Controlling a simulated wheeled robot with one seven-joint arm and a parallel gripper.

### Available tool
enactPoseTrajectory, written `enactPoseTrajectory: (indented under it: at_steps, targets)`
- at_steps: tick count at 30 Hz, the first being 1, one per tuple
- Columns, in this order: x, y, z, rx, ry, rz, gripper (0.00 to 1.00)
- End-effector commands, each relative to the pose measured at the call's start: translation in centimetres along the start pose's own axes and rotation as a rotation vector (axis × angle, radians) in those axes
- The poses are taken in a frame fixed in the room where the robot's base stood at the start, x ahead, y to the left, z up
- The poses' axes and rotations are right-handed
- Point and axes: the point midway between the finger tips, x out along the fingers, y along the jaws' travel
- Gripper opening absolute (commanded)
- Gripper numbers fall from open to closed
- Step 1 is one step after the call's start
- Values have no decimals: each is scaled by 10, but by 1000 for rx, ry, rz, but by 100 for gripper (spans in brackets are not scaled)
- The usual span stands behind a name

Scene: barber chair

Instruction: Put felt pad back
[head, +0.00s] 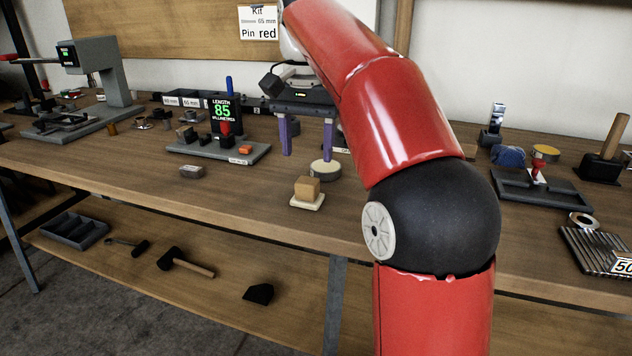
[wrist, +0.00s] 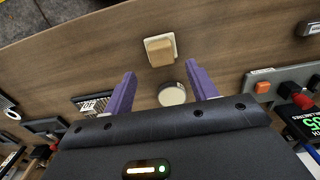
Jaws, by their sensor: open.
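A cream square pad (head: 306,204) lies on the bench near its front edge, with a small tan block (head: 307,188) on top of it. The block (wrist: 159,50) and the pad's rim (wrist: 149,41) also show in the wrist view. A round, pale-topped disc (head: 325,171) lies just behind the pad. I cannot tell for sure which of these is the felt pad. My gripper (head: 308,157) points down above the bench, its two purple fingers wide apart and empty. In the wrist view the disc (wrist: 171,95) appears between the fingers, below them, apparently untouched.
A grey fixture (head: 218,148) with a display reading 85 stands to the left. A small grey block (head: 192,171) lies before it. To the right are a dark tray (head: 540,190) and a ribbed plate (head: 592,250). The wooden bench front is mostly clear.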

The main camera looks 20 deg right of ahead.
Motion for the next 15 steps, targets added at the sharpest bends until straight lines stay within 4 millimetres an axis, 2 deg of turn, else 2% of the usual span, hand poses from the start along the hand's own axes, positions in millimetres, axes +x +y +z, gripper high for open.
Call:
enactPoseTrajectory:
  at_steps: [4, 7, 11, 15]
  targets:
    - [-1, 1, 3, -8, 6, -1, 58]
    - [1, 4, 15, -46, 34, -7, 58]
    - [14, 19, 46, -146, 109, -26, 58]
    - [44, 46, 84, -278, 208, -55, 58]
